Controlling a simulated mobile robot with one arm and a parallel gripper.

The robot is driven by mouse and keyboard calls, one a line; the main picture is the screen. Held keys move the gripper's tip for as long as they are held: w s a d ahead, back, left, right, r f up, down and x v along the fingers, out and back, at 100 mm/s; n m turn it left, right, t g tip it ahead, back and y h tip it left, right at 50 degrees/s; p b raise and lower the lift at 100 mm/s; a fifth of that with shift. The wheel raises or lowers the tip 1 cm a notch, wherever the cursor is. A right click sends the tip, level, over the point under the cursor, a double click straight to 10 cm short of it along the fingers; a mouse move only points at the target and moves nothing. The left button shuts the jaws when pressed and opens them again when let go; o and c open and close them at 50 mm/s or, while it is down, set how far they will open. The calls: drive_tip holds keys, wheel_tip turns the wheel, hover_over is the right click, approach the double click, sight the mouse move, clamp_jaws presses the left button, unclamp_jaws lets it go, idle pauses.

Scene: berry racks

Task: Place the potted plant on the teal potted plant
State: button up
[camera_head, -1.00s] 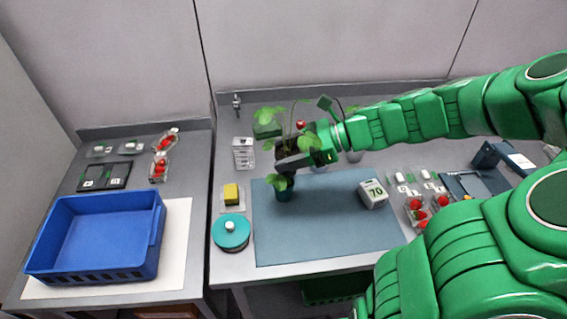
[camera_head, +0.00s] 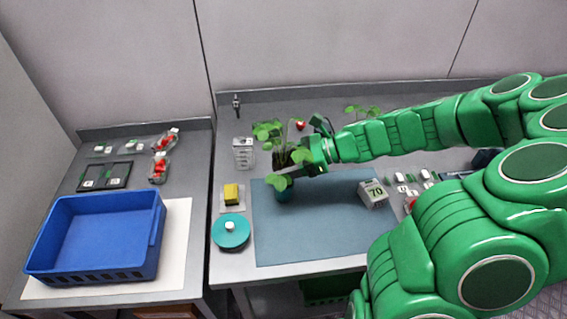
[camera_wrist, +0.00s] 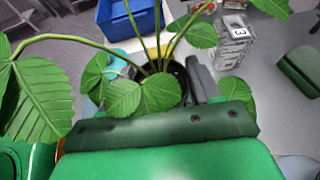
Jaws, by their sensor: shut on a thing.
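My gripper (camera_head: 300,170) is shut on the potted plant (camera_head: 282,158), which has a dark pot and broad green leaves. It looks roughly upright. In the wrist view its dark pot (camera_wrist: 178,78) sits at the jaws, partly hidden by leaves. I cannot tell whether the two touch.
A blue crate (camera_head: 75,240) sits on the left table. The mat's front is clear.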

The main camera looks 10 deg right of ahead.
drive_tip(key=shift+f, duration=0.15)
drive_tip(key=o, duration=1.1)
